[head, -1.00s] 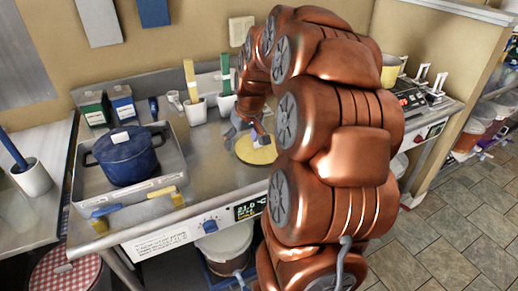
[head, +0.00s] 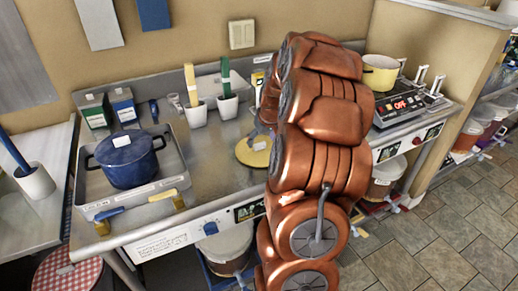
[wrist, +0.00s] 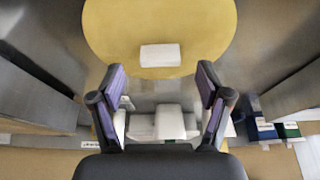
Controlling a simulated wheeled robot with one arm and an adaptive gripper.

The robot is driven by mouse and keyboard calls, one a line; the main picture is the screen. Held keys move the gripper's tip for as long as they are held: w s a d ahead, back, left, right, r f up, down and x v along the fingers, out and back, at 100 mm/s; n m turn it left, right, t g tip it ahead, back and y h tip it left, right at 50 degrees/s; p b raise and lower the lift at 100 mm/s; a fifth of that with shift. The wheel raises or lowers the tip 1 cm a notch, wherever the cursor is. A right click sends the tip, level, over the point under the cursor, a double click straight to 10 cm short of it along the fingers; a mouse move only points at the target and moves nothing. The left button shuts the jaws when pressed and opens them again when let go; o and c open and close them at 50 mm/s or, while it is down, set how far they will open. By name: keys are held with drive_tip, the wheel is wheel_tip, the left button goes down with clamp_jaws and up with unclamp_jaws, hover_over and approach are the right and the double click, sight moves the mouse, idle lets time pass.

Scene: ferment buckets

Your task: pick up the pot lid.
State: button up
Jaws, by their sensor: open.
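A flat round yellow lid (head: 249,156) with a small white block-like knob lies on the steel counter in the head view, partly hidden by my arm. My gripper (wrist: 160,80) is open and empty. Its two dark, purple-padded fingers point towards the lid, with the knob lined up between and beyond the fingertips. The gap to the knob is hard to judge. In the head view my arm hides most of the gripper.
A blue pot (head: 127,163) sits in a steel tray (head: 90,190) on the left. White cups (head: 196,115) with green- and yellow-handled tools stand behind the lid. A yellow-handled tool lies at the front.

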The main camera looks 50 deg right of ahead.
sight(260, 148)
drive_tip(key=shift+p+x, duration=0.3)
drive_tip(key=shift+x, duration=1.05)
drive_tip(key=c, duration=1.3)
